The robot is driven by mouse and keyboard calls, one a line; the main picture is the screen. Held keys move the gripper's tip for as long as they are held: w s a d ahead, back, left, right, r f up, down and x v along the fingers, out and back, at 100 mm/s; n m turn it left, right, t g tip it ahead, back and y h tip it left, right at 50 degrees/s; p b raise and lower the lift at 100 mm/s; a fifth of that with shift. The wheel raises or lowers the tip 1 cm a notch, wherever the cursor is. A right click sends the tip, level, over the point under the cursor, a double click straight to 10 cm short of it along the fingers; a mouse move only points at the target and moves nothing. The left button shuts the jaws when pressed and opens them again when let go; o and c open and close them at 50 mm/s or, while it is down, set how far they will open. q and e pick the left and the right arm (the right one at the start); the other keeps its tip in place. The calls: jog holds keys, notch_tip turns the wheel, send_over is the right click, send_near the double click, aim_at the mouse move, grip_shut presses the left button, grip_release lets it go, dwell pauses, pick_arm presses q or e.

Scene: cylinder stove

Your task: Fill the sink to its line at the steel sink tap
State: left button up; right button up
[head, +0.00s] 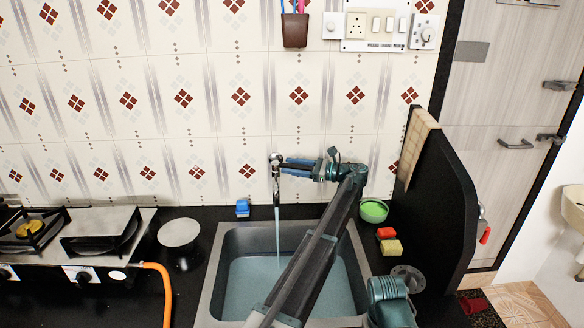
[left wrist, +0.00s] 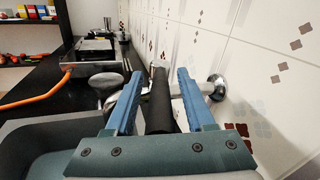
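The steel tap (head: 276,160) is on the tiled wall above the sink. A thin stream of water (head: 277,235) falls from it into the steel sink (head: 212,270). Water (head: 245,285) covers the sink's floor; my arm hides part of it, and I cannot make out a fill line. My left gripper (head: 284,166) is at the tap, its blue fingers pointing left. In the left wrist view the gripper (left wrist: 157,85) is open, with a dark cylinder (left wrist: 160,105) between its fingers and gaps on both sides. A chrome round part (left wrist: 215,86) is beside the right finger. My right gripper is not in view.
A gas stove (head: 100,235) with an orange hose (head: 165,285) stands left of the sink. A blue item (head: 242,208), a green bowl (head: 373,211) and a yellow sponge (head: 391,247) sit around it. A dark partition (head: 440,200) closes off the right.

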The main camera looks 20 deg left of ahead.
pick_arm(q)
jog(key=d, duration=1.3)
jog(key=shift+w+d, duration=0.35)
jog(key=shift+d, duration=0.05)
dwell(6.3)
